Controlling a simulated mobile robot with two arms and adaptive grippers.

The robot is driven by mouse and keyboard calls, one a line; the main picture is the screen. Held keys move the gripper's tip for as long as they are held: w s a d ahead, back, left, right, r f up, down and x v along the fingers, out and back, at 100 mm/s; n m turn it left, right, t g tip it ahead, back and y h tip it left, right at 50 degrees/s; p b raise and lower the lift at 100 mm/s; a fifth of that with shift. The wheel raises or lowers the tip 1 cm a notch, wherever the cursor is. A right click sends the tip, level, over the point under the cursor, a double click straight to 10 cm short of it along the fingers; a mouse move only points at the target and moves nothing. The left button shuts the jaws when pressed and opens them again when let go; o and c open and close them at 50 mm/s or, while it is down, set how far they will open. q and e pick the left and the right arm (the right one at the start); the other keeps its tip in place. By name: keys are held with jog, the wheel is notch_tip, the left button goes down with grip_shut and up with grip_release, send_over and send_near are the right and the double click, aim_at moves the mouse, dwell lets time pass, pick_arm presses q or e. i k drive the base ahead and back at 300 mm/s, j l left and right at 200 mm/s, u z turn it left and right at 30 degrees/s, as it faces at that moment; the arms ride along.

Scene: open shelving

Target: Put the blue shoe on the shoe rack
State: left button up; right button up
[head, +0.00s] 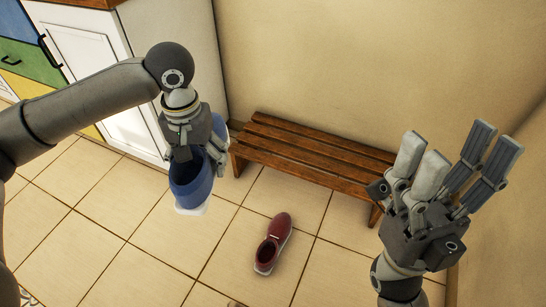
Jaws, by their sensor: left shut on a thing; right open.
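The blue shoe (188,187) has a white sole and hangs in the air, tilted, at the left of the head view. My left gripper (187,150) is shut on it from above and hides part of it. The wooden slatted shoe rack (300,152) stands low against the back wall, right of the held shoe, and its visible top is bare. My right gripper (454,172) is open and empty with its fingers pointing up, and it covers the rack's right end in the picture.
A red shoe (272,243) lies on the tiled floor in front of the rack. A white cabinet (125,75) with coloured drawers stands at the left, close behind my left arm. A wall bounds the right side. Floor tiles around the red shoe are clear.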

aim_at(268, 138)
jog(key=j+z, duration=0.2)
jog(key=z, duration=0.2)
jog(key=j+z, duration=0.2)
jog(key=z, duration=0.15)
jog(key=j+z, duration=0.2)
jog(key=z, duration=0.2)
jog(key=j+z, duration=0.1)
jog(key=j, duration=0.4)
jog(key=k+j+z, duration=0.15)
jog(key=j, duration=0.35)
jog(key=k+j+z, duration=0.1)
jog(key=j, duration=0.4)
jog(key=i, duration=0.35)
